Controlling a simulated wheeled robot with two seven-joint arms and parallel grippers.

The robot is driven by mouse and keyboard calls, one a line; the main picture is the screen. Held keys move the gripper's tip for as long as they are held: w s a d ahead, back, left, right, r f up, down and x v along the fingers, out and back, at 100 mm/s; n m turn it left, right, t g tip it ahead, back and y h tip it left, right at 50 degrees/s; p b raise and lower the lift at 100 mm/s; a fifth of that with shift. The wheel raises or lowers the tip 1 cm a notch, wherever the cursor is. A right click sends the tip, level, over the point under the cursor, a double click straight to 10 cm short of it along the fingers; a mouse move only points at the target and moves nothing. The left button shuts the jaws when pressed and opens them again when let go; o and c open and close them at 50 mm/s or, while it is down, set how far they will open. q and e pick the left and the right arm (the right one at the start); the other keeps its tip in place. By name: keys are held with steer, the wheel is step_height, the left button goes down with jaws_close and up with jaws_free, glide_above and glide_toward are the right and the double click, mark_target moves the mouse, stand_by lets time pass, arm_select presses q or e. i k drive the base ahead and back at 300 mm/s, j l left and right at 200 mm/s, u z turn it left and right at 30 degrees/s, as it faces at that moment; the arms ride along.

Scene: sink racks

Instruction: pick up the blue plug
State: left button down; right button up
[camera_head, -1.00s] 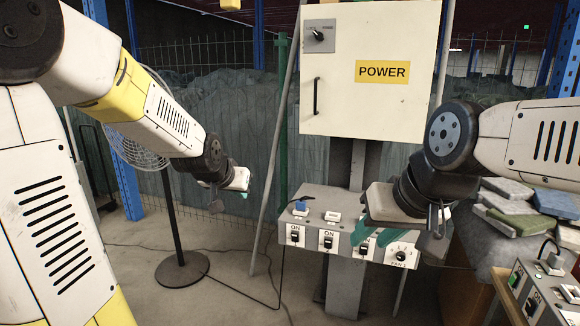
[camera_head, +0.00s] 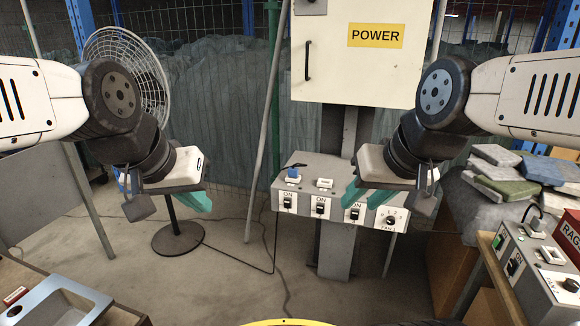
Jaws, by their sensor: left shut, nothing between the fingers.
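The blue plug (camera_head: 292,173) is small and sits on top of the grey control box (camera_head: 330,172), at its left end, with a dark cable at it. My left gripper (camera_head: 197,201) has teal fingers, is shut and empty, and hangs in the air to the left of the control box, apart from the plug. My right gripper (camera_head: 367,194) is in front of the right part of the box, to the right of the plug. Its two teal fingers show apart, with nothing seen between them. It hides part of the box's top.
A white cabinet labelled POWER (camera_head: 352,75) stands above and behind the box. A fan (camera_head: 178,236) stands at the left. A second switch box (camera_head: 535,262) and stacked slabs (camera_head: 505,180) are at the right. A sink-like tray (camera_head: 58,305) is at lower left.

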mark_target(292, 172)
steer(key=z, duration=0.65)
steer(key=k+u, duration=0.15)
steer(key=u, duration=0.4)
steer(key=i+l, duration=0.1)
steer(key=i, duration=0.6)
steer(key=i+l+u, duration=0.1)
steer(key=i, duration=0.55)
